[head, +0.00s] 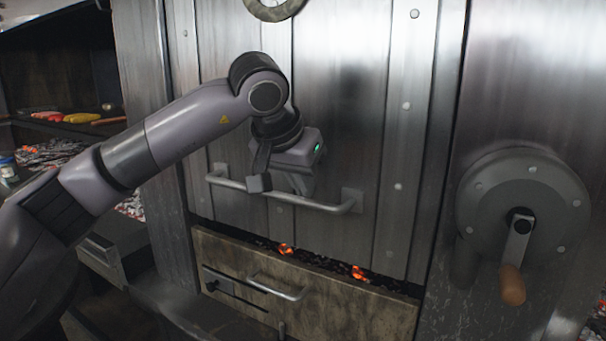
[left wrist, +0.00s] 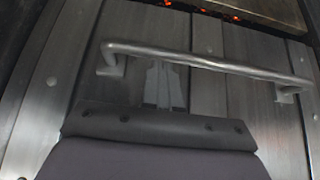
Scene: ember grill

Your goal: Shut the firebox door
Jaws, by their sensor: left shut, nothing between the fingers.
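The firebox door (head: 335,120) looks to be the tall panel of upright steel plates, and it also shows in the left wrist view (left wrist: 215,35). A horizontal bar handle (head: 325,207) crosses its lower part; in the left wrist view the handle (left wrist: 215,66) spans the upper middle. A narrow gap with glowing embers (head: 358,272) shows below the door's bottom edge. My left gripper (head: 302,186) is shut and empty, close to the handle. Its fingertips (left wrist: 167,70) are by the bar; I cannot tell if they touch. My right gripper is out of view.
Below the gap is a worn, tan front panel (head: 350,310) with its own small handle (head: 278,288). A round crank (head: 522,205) with a wooden knob sticks out at the right. Shelves with food (head: 80,118) stand at the left.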

